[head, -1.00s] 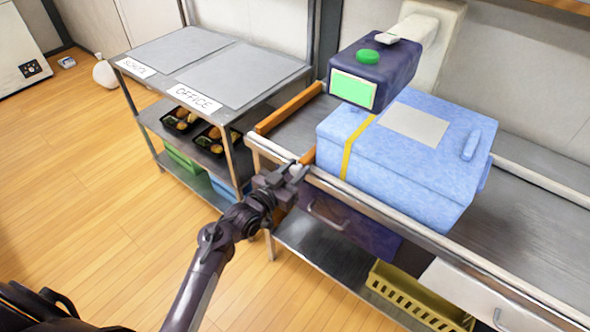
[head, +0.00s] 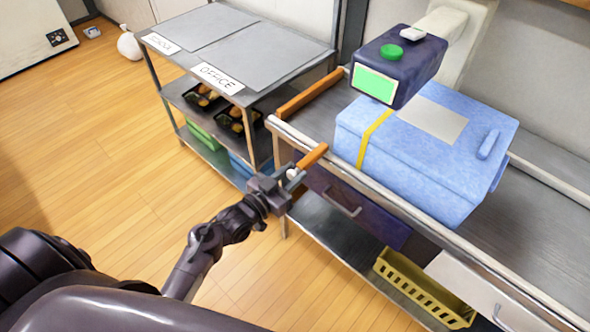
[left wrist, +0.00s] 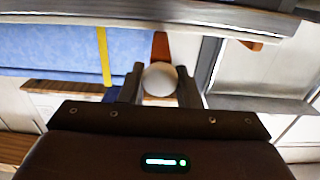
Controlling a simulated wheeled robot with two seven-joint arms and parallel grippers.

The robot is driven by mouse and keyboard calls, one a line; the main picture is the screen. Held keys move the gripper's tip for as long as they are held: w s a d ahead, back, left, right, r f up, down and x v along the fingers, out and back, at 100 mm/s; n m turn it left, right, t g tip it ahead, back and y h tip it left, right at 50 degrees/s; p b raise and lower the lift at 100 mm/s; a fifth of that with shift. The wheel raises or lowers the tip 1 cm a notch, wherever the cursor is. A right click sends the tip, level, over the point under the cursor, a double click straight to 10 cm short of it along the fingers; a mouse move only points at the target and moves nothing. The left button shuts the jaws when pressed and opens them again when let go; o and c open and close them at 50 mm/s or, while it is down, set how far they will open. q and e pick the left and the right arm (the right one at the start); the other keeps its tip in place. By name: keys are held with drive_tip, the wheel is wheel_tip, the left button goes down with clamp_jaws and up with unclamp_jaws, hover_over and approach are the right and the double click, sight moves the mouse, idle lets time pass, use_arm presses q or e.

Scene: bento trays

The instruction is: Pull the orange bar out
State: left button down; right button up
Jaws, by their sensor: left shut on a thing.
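The orange bar (head: 313,156) lies across the near rail of the metal belt table, close to the blue box, with a white round knob on its outer end. My left gripper (head: 292,175) is shut on that knob, just outside the rail. In the left wrist view the white knob (left wrist: 160,79) sits between the two fingers, and the orange bar (left wrist: 160,46) runs away behind it. The bar's inner end is not clear. My right gripper is not in view.
Another orange-brown bar (head: 308,95) spans the table's left end. A blue box (head: 400,150) with a yellow strap stands right of the bar, under a dark scanner (head: 398,65). A drawer (head: 345,205) and yellow basket (head: 425,290) are below. A shelf (head: 250,50) stands left.

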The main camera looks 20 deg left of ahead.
use_arm(q)
drive_tip(key=c, duration=1.4)
unclamp_jaws()
drive_tip(key=shift+s+f, duration=0.1)
drive_tip(key=shift+o, duration=1.4)
drive_tip(key=shift+s+a, duration=0.1)
drive_tip(key=shift+s, duration=0.05)
drive_tip(key=b+v, duration=0.1)
drive_tip(key=v, duration=0.6)
drive_tip(key=shift+s, duration=0.35)
drive_tip(key=shift+a, duration=0.1)
